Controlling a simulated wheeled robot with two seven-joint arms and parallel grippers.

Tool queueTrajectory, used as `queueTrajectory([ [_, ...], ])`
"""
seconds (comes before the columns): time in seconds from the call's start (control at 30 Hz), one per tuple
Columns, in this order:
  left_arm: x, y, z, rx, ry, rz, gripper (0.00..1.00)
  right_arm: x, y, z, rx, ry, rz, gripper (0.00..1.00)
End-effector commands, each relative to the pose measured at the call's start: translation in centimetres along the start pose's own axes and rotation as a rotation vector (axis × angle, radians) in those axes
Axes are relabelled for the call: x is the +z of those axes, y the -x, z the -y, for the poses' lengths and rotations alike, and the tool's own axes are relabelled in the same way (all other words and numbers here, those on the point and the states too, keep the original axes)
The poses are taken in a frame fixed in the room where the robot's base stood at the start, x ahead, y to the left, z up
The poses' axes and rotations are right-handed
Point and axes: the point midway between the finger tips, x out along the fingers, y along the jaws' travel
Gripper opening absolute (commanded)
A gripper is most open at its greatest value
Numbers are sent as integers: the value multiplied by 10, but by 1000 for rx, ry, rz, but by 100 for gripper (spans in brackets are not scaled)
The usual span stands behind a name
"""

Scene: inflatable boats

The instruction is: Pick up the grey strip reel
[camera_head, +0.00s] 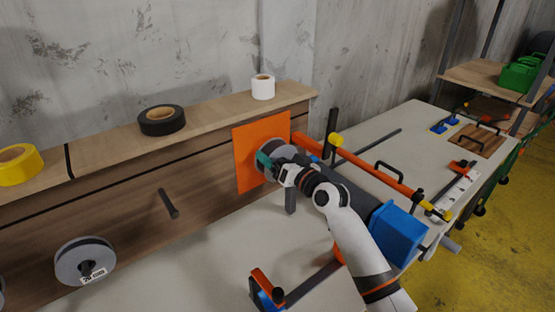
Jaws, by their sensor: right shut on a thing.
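A grey strip reel (270,147) sits in front of a square orange panel (248,165) on the wooden back board. My right gripper (268,162) is at the reel's front face, shut on it. The gripper and wrist hide much of the reel, and I cannot tell whether it still touches the panel or a peg. A second grey reel (74,262) with a white label hangs on the board at lower left. My left gripper is not in view.
A bare dark peg (168,203) sticks out of the board. Yellow (16,177), black (162,132) and white (263,96) tape rolls stand on the ledge. Orange clamp bars (375,168) and a blue box (394,236) lie to the right. The bench below the board is mostly clear.

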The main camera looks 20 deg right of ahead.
Motion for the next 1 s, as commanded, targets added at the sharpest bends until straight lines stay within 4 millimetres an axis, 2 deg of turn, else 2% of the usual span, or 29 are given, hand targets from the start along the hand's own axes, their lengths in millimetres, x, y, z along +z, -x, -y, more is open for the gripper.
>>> queueTrajectory([
  [0.23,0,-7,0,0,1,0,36,17,0,-6,2,3,8,52],
  [0.37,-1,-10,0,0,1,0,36,13,19,-5,1,2,4,52],
  [0.67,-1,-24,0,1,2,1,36,12,73,-4,0,4,3,52],
  [1.0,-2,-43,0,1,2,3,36,11,148,-5,1,4,2,52],
])
